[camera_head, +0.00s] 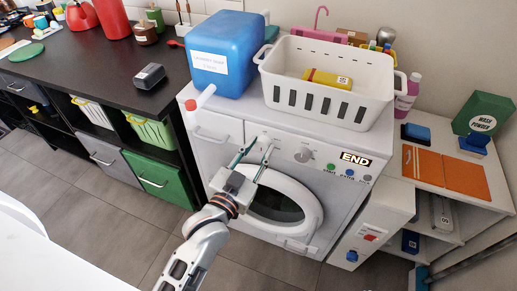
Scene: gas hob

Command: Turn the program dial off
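The program dial (304,155) is a round grey-white knob on the front panel of the white washing machine (225,127). A display (356,159) to its right reads "END". My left gripper (263,145) is in front of the panel, to the left of the dial. Its two fingers are spread apart with nothing seen between them, and they point up toward the panel. I cannot tell whether the fingertips touch the panel. The dial is not covered by the gripper. My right gripper is not in view.
A white basket (325,98) and a blue laundry soap container (222,60) stand on the machine. Small coloured buttons (331,167) sit below the display. The round door (309,203) is below the panel. A black counter (95,62) is at left, white shelves (409,167) at right.

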